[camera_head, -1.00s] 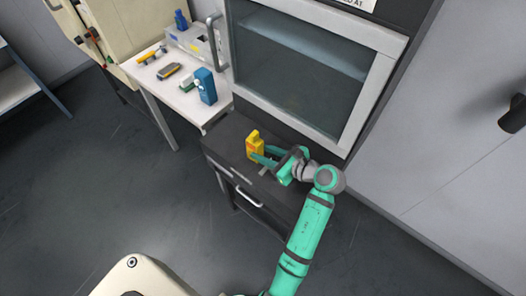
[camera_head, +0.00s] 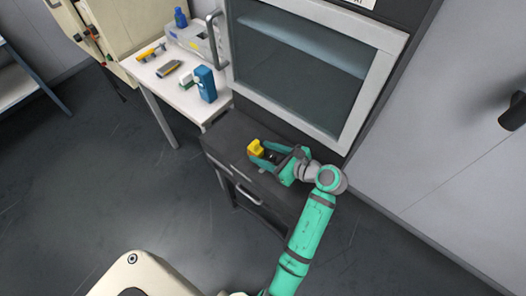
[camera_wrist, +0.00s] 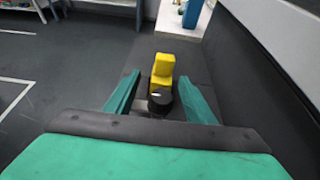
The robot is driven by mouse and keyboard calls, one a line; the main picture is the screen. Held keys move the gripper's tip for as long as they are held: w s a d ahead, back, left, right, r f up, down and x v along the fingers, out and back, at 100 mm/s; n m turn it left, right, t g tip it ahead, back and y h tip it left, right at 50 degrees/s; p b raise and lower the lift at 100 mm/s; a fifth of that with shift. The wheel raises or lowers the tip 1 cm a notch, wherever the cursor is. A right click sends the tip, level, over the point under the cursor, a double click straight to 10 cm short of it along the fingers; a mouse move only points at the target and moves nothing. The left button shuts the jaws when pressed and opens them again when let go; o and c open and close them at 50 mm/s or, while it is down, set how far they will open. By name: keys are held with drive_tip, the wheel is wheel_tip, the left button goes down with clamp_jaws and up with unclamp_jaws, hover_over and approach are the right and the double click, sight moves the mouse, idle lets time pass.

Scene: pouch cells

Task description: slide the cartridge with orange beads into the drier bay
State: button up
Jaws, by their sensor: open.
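A yellow block-like body (camera_head: 255,148) is on the dark ledge in front of the glass-fronted cabinet. It also shows in the wrist view (camera_wrist: 162,69), with a black rounded part (camera_wrist: 160,100) at its near end. I cannot tell whether that part belongs to it, nor whether the body lies tipped over. No orange beads show, so I cannot tell if it is the cartridge. My gripper (camera_head: 267,153) is open, its green fingers on either side of the black part. In the wrist view the fingers (camera_wrist: 160,92) look apart from it. No drier bay opening is clearly seen.
The cabinet's glass door (camera_head: 300,75) is shut, close behind my gripper. A white table (camera_head: 180,98) on the left holds a blue device (camera_head: 205,84), a yellow-grey tool (camera_head: 168,69) and a clear bin (camera_head: 193,40). The dark ledge (camera_head: 225,130) is bare left of the yellow body.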

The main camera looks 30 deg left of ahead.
drive_tip(key=v, duration=1)
drive_tip(key=shift+w+f, duration=0.1)
